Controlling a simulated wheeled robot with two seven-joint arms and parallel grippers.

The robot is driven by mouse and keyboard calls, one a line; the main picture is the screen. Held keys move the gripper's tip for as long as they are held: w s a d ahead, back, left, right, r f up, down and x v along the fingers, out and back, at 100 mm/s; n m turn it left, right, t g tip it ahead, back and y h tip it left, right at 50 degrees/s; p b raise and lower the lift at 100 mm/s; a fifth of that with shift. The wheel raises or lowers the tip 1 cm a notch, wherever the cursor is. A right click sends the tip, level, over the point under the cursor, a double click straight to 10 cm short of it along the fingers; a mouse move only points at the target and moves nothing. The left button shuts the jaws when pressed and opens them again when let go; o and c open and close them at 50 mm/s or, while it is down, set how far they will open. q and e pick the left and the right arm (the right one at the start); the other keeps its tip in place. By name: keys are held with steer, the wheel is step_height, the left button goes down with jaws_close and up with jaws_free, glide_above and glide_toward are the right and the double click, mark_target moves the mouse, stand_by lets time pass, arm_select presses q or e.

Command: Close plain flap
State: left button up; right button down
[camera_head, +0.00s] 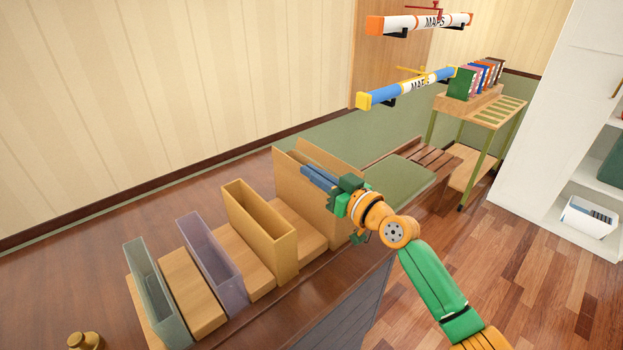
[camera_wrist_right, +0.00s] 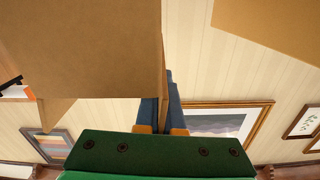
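A plain brown cardboard box (camera_head: 293,190) stands upright on the wooden counter, its top open with panels standing up at the back left and right. My right gripper (camera_head: 318,178) is at the box's upper part, its blue fingers pointing left across the opening. In the right wrist view a large brown panel (camera_wrist_right: 80,50) reaches down to the blue fingers (camera_wrist_right: 163,100), and its edge shows between or just behind them. The fingers are close together with a narrow gap; whether they grip the panel I cannot tell. Another brown panel (camera_wrist_right: 270,25) shows at upper right. My left gripper is out of view.
A tan open-topped holder (camera_head: 262,228), a purple one (camera_head: 212,262) and a grey-green one (camera_head: 158,290) stand left of the box, with wooden blocks between. A green cushion (camera_head: 398,182) lies beyond. Two map tubes (camera_head: 410,88) hang above. A brass object (camera_head: 85,340) stands at lower left.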

steer(key=shift+w+d+f+m, duration=0.1)
steer(key=shift+m, duration=0.5)
steer(key=c, duration=1)
jaws_free()
steer(key=shift+c, duration=0.2)
steer(key=shift+d, duration=0.1)
steer(key=b+v, duration=0.1)
steer(key=v, duration=0.6)
